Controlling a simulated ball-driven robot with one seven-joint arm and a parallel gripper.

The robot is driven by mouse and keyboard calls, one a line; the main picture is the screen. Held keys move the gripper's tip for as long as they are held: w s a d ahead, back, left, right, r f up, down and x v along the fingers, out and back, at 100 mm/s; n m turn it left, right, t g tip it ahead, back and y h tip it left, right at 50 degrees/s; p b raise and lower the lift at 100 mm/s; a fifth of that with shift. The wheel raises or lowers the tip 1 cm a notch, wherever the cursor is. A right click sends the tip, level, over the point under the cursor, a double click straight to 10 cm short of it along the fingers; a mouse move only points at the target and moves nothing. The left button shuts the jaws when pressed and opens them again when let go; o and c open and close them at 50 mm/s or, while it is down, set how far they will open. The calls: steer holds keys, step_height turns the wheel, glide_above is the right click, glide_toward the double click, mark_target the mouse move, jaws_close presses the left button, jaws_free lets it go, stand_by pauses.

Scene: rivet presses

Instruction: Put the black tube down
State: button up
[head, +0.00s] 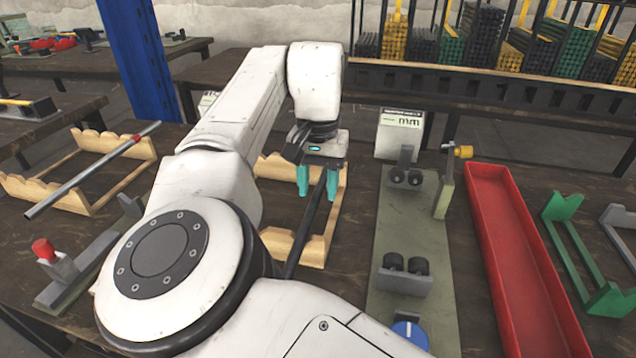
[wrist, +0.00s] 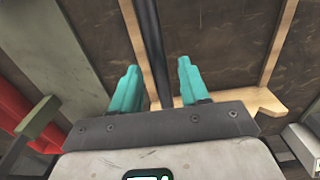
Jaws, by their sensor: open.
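The black tube (head: 308,222) lies across a wooden rack (head: 274,170) on the dark workbench, below my gripper. In the wrist view the black tube (wrist: 150,45) runs between my two teal fingers, with a gap on each side. My gripper (head: 318,190) is open, its fingers pointing down over the rack, and it also shows in the wrist view (wrist: 158,80). My arm hides part of the near end of the rack and the tube's near end.
A grey-green fixture plate (head: 405,235) with black rollers stands right of the rack, then a long red tray (head: 520,260) and a green stand (head: 585,260). Another wooden rack (head: 80,165) holding a grey tube (head: 90,172) is at left. A white sign box (head: 400,130) stands behind.

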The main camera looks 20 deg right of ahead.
mark_target(318, 190)
step_height(318, 190, up, 12)
steer(key=p, duration=0.3)
steer(key=shift+r, duration=0.1)
stand_by(0.5)
